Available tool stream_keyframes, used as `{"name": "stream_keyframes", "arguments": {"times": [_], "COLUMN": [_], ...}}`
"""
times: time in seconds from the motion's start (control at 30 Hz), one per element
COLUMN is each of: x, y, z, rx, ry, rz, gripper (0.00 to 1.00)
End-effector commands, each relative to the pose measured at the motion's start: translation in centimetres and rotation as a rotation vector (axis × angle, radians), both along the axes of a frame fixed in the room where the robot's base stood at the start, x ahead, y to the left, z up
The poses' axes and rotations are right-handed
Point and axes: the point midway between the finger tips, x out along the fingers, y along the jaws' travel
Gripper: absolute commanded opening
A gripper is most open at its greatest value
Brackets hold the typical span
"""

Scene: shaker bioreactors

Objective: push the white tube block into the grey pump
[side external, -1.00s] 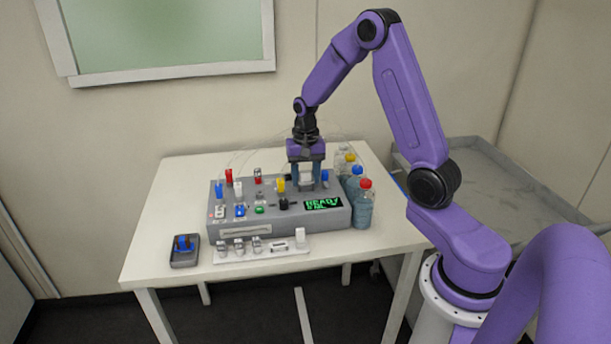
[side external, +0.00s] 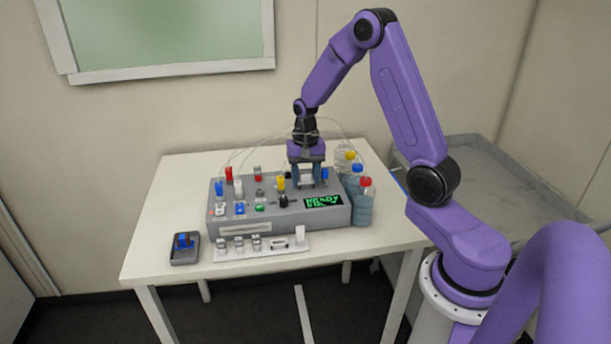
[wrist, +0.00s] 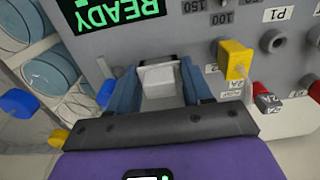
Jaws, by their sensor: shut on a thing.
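The white tube block (wrist: 160,84) sits between the two blue fingers of my gripper (wrist: 162,90) in the wrist view. My gripper (side external: 306,180) is shut on it and points down at the top of the grey device (side external: 240,215), at its back right. The block is low against the device's top. The grey pump itself is mostly hidden under the block and fingers, and I cannot tell how deep the block sits. Thin clear tubes arch up behind my gripper in the side view.
Several bottles with coloured caps (side external: 363,205) stand close on the right of the device. Yellow (wrist: 235,60), red, blue and white plugs stand on its top. A green READY display (side external: 323,200) is at its front right. A small dark box (side external: 185,250) and a white rack (side external: 262,246) lie in front.

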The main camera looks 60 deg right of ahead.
Motion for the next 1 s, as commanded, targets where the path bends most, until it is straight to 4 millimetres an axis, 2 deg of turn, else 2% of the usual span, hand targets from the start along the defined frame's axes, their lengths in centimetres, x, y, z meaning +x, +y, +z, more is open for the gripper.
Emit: {"name": "stream_keyframes", "arguments": {"times": [0.03,0.07,0.13,0.67,0.87,1.0], "x": [0.0,0.0,0.0,-0.3,-0.2,0.0], "y": [0.0,0.0,0.0,-0.4,-0.4,-0.4], "z": [0.0,0.0,0.0,0.2,2.4,5.3], "rx": [0.0,0.0,0.0,-0.001,-0.004,-0.004], "ry": [0.0,0.0,0.0,0.007,0.001,-0.004], "rz": [0.0,0.0,0.0,-0.005,-0.006,-0.005], "gripper": [0.18,0.56,0.79,0.79,0.79,0.79]}}
